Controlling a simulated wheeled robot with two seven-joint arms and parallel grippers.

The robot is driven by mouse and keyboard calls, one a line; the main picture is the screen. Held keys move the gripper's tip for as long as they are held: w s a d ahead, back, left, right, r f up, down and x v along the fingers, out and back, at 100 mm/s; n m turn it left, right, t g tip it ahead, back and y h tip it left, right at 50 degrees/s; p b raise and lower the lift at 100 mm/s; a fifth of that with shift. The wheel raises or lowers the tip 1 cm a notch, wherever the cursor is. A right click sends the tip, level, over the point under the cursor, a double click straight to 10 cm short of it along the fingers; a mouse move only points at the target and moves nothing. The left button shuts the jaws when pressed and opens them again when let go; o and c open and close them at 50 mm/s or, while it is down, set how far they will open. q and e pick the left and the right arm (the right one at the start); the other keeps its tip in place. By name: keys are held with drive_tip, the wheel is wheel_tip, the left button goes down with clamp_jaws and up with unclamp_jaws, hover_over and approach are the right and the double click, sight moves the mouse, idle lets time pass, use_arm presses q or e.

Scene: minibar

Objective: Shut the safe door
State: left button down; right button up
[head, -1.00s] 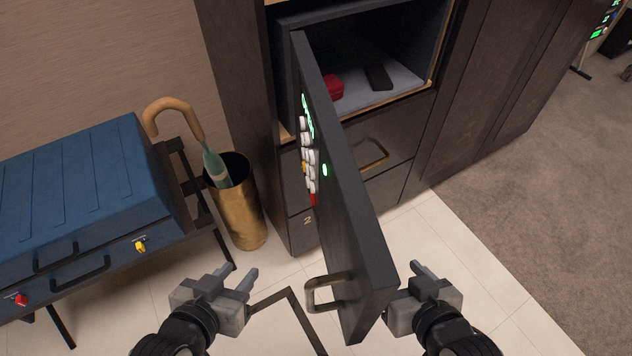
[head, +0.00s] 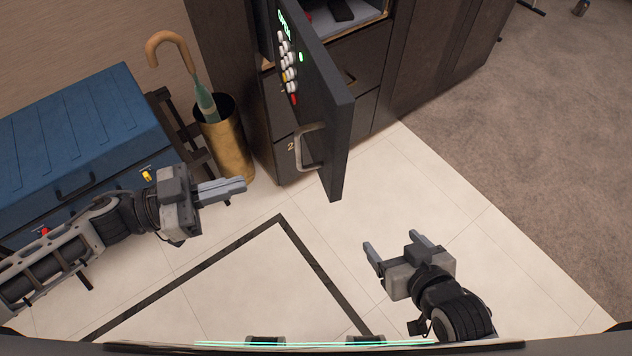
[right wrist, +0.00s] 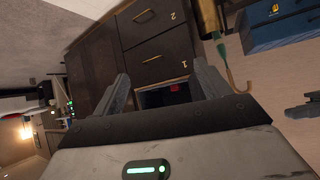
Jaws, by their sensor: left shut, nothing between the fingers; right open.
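The dark safe door (head: 328,120) stands wide open in the head view, swung out toward me from the cabinet. Its outer face, on the left, carries a keypad (head: 288,65), a green light and a metal loop handle (head: 311,148). The safe's interior (head: 350,22) shows only partly behind the door, with a dark item and a bit of red inside. My left gripper (head: 243,188) is shut and empty, left of and nearer than the handle, apart from the door. My right gripper (head: 392,243) is open and empty, below and right of the door's free edge, not touching it.
A blue suitcase (head: 80,135) lies on a dark rack at the left. A brass stand (head: 228,145) holding an umbrella (head: 200,90) is between it and the cabinet. Drawers (head: 345,100) are below the safe; they also show in the right wrist view (right wrist: 155,45). The tiled floor is clear.

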sight(329, 158)
use_arm(q)
drive_tip(key=p+x, duration=0.2)
drive_tip(key=x, duration=1.1)
drive_tip(key=shift+w, duration=0.25)
drive_tip(key=shift+w+d+f, duration=0.1)
drive_tip(key=shift+d, duration=0.3)
drive_tip(key=shift+d, duration=0.1)
